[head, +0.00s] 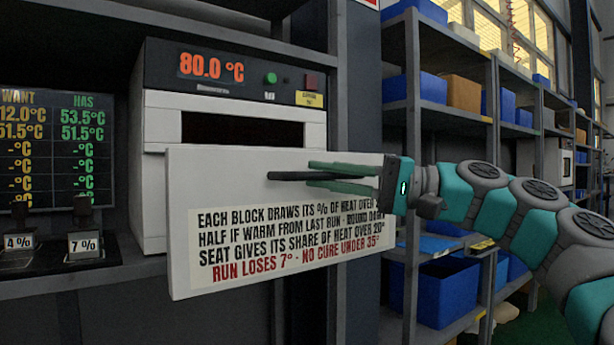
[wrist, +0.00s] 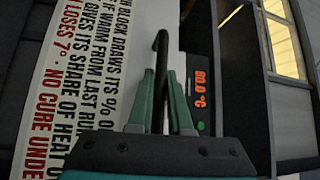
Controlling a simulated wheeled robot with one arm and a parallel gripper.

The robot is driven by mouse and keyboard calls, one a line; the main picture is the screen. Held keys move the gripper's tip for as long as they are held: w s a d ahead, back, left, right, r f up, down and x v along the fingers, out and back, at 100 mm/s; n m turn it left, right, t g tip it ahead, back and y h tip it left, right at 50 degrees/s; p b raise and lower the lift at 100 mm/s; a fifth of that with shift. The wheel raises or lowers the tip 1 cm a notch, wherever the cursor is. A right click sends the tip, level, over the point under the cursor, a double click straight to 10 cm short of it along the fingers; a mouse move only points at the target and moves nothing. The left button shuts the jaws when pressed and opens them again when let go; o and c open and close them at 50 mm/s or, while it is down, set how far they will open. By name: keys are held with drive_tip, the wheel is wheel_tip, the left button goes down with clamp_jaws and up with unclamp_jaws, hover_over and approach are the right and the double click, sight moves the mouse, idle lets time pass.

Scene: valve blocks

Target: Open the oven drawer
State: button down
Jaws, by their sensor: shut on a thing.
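The oven (head: 160,115) is a white box with a dark top panel reading 80.0 °C, left of centre in the head view. Its white drawer front (head: 225,180), with a printed sign, stands out in front of the oven body. A dark slot shows above it. The dark bar handle (head: 287,176) is on the drawer front. My gripper (head: 312,174), with green fingers, reaches in from the right and is shut on the handle. In the wrist view, the handle (wrist: 161,50) runs between the fingers. The drawer's inside is hidden behind its front.
A board of temperatures (head: 55,140) stands at the left. Below it, blocks marked 4 % (head: 18,242) and 7 % (head: 84,245) sit on a dark shelf. Shelving with blue bins (head: 447,290) stands at the right, behind my arm.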

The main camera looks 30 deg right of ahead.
drive_tip(key=shift+s, duration=1.05)
drive_tip(key=c, duration=0.8)
unclamp_jaws()
drive_tip(key=shift+c, duration=0.2)
drive_tip(key=shift+s+d, duration=0.1)
drive_tip(key=shift+d, duration=0.05)
drive_tip(key=v, duration=0.7)
drive_tip(key=shift+s+d+p, duration=0.2)
drive_tip(key=shift+d+p, duration=0.05)
drive_tip(key=shift+p, duration=0.15)
